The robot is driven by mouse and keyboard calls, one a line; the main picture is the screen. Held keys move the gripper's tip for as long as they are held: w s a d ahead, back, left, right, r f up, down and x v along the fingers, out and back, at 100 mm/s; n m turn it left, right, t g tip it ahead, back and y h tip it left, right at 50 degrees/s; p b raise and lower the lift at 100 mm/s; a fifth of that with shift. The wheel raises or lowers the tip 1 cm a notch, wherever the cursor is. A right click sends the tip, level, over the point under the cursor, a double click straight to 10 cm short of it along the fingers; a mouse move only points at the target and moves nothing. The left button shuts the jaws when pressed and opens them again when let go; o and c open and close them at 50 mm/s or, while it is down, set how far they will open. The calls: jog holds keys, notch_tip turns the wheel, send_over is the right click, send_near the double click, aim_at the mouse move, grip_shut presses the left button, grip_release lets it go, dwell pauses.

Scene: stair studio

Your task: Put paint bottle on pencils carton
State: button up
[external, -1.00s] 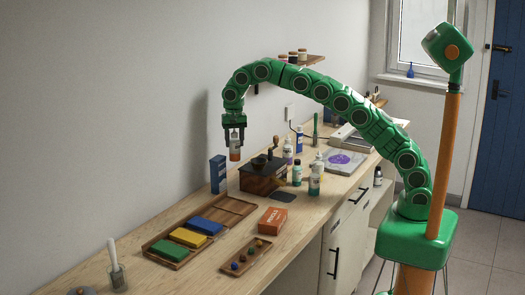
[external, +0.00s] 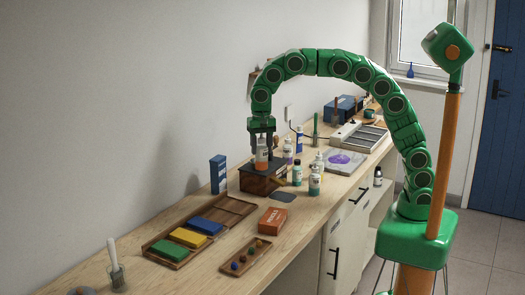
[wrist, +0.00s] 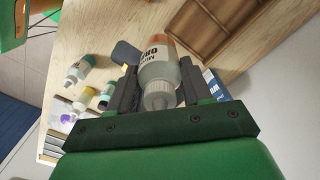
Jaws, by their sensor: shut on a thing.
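The paint bottle (external: 261,159), white with an orange band, hangs upright between the fingers of my gripper (external: 261,144). In the wrist view the fingers close on both sides of the bottle (wrist: 159,78), near its white cap. In the external view the bottle overlaps the dark-topped wooden box; I cannot tell if it touches. An orange carton (external: 272,221) with small lettering lies flat on the bench, toward the front edge, and may be the pencils carton. A taller blue carton (external: 218,174) stands upright near the wall.
The wooden box (external: 256,184) stands below my gripper, with several bottles (external: 314,182) to its right.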

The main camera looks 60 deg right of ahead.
jog(key=s, duration=2)
jog(key=shift+w+a+f, duration=1.4)
jog(key=shift+w+f, duration=0.3)
jog(key=shift+f, duration=0.4)
jog(key=shift+w+a+f, duration=1.35)
jog(key=shift+w+f, duration=0.35)
jog(key=shift+f, duration=0.4)
jog(key=shift+w+a+f, duration=1.4)
jog(key=shift+w+f, duration=0.3)
jog(key=shift+f, duration=0.4)
jog(key=shift+f, duration=0.15)
jog(key=o, duration=1.1)
